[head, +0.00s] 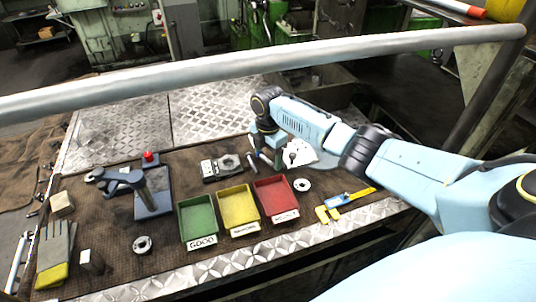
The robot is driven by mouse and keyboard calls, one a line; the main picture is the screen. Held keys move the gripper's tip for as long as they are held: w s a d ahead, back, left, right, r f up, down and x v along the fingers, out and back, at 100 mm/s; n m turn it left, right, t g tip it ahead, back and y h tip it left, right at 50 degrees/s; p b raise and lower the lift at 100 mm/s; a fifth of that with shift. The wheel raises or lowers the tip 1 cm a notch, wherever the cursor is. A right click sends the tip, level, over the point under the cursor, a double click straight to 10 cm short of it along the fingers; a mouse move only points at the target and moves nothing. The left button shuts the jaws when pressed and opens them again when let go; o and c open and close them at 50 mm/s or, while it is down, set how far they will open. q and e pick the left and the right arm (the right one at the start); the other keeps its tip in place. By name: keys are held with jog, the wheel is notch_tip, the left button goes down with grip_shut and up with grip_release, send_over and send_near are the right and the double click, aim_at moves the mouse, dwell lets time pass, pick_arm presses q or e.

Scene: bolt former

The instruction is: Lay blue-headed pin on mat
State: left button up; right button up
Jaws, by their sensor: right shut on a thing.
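My right gripper (265,154) reaches down at the back of the bench, behind the red tray. It is shut on a small pin-like thing, mostly hidden by the fingers. The colour of its head is too small to tell. The brown mat (110,225) covers most of the bench top and is bare in several places. My left gripper is not in view.
Green (186,225), yellow (224,207) and red (262,197) trays stand in a row at the front. A bolt press (151,195) with a red knob is left of them. Calipers (346,199) lie at right, gloves (53,250) at left. A rail (180,75) crosses above.

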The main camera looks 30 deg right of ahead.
jog(key=o, duration=1)
jog(key=shift+f, duration=0.1)
notch_tip(320, 180, up, 12)
jog(key=shift+r, duration=0.2)
